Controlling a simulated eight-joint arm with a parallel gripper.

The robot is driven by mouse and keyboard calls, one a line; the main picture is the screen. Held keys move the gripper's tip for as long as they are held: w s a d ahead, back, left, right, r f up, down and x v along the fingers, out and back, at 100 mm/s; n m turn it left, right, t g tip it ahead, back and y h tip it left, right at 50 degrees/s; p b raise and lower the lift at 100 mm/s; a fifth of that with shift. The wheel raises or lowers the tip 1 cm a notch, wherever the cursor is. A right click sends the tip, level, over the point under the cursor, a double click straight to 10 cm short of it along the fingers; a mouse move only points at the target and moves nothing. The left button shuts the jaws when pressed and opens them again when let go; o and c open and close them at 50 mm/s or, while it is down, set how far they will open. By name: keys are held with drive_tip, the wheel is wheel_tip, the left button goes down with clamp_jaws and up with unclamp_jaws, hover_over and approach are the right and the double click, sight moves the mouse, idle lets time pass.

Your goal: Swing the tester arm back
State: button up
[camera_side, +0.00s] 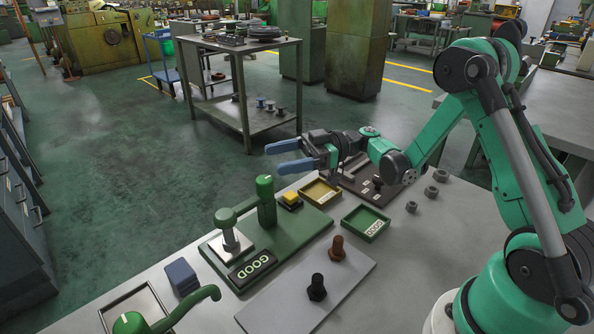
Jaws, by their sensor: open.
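The tester stands on a green base plate (318,226) at the middle of the bench. Its green post (266,202) carries the green tester arm (243,207), which points left. The arm's end is over a silver bolt-like part (231,240); I cannot tell whether they touch. A black display (252,268) in front reads GOOD. A yellow button (291,198) is right of the post. My gripper (284,157) has blue fingertips, is open and empty, and is raised behind and above the post, apart from the tester arm.
A yellow tray (306,193) and a green tray (347,222) lie to the right. A blue block (181,277) and a green lever (183,311) are at front left. Several nuts (411,207) lie right.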

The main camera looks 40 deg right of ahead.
sight(256, 195)
drive_tip(key=shift+w+a+f, duration=0.35)
drive_tip(key=shift+a+f, duration=0.25)
drive_tip(key=shift+a, duration=0.3)
drive_tip(key=shift+w+a+f, duration=0.4)
drive_tip(key=shift+a+f, duration=0.2)
drive_tip(key=shift+a, duration=0.25)
drive_tip(key=shift+w+a+f, duration=0.35)
drive_tip(key=shift+a+f, duration=0.25)
drive_tip(key=shift+a, duration=0.3)
clamp_jaws()
